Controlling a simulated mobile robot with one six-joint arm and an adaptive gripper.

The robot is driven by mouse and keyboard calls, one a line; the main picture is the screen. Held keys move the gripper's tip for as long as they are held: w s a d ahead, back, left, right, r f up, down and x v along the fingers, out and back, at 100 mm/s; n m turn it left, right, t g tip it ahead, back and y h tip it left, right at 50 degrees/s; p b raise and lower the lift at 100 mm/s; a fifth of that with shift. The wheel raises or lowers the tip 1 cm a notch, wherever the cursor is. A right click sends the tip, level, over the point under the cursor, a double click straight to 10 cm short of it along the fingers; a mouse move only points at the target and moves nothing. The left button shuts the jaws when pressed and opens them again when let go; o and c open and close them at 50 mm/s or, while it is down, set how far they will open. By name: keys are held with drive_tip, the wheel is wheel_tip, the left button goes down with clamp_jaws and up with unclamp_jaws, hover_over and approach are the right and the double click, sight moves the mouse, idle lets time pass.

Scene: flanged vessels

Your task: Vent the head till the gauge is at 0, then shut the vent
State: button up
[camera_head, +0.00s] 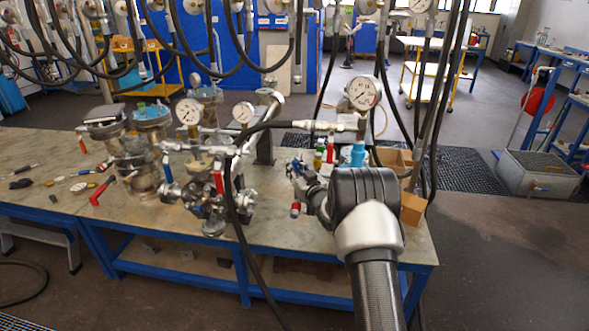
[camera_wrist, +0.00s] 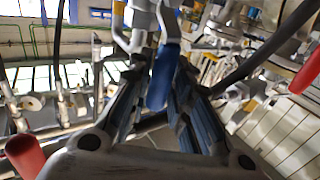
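My gripper (camera_head: 299,178) is over the right part of the bench in the head view, beside a group of small valves and fittings. In the wrist view a blue lever handle (camera_wrist: 165,72) lies between the two fingers of my gripper (camera_wrist: 163,72). I cannot tell whether the fingers touch it. Three dial gauges stand above the bench: a left gauge (camera_head: 189,111), a middle gauge (camera_head: 243,112) and a right gauge (camera_head: 362,93). Their readings are too small to tell. Flanged vessels (camera_head: 152,118) stand on the left, with a blue lever (camera_head: 167,170) near them.
Black hoses hang in front of the bench and cross near my arm. A red handle (camera_wrist: 303,73) and a dark hose (camera_wrist: 265,48) are close on the right in the wrist view. Cardboard boxes (camera_head: 413,208) stand at the bench's right end.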

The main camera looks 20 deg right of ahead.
clamp_jaws()
